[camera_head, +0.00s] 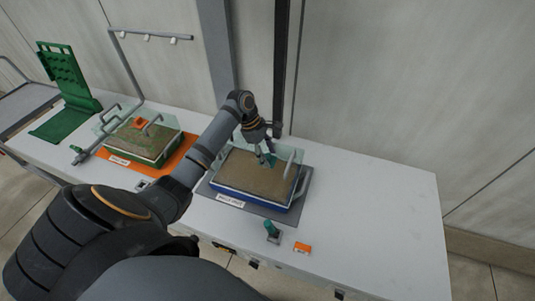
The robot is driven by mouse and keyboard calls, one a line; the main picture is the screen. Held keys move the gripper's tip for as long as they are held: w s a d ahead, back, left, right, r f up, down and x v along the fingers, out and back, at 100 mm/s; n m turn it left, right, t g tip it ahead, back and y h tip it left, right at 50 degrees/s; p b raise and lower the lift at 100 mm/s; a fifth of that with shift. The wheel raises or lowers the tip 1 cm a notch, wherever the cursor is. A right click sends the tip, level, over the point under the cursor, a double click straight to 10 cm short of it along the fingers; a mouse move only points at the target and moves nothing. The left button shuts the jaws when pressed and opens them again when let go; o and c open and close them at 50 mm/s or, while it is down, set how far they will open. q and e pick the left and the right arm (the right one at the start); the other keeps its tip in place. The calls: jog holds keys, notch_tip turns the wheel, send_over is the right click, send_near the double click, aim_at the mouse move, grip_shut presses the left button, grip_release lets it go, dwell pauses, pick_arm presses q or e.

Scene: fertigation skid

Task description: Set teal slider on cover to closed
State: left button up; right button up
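The clear cover (290,160) sits on a blue-edged tray (250,198) of brown soil at the middle of the table. The teal slider (269,159) shows on the cover near its back part. My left gripper (267,148) reaches over the back of the cover, with its fingertips at the slider. The fingers are small and partly hidden, so I cannot tell whether they touch or hold it. My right gripper is not in view.
A second covered tray (150,150) with green contents stands on an orange mat at left. A green folding rack (68,95) stands further left. A small teal-topped lever (271,230) and an orange tag (302,248) are near the front edge. The table's right end (390,215) is clear.

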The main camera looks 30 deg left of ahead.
pick_arm(q)
jog(key=shift+a+r, duration=0.1)
jog(key=v, duration=1.1)
jog(key=shift+a+r, duration=0.2)
jog(key=shift+r, duration=0.15)
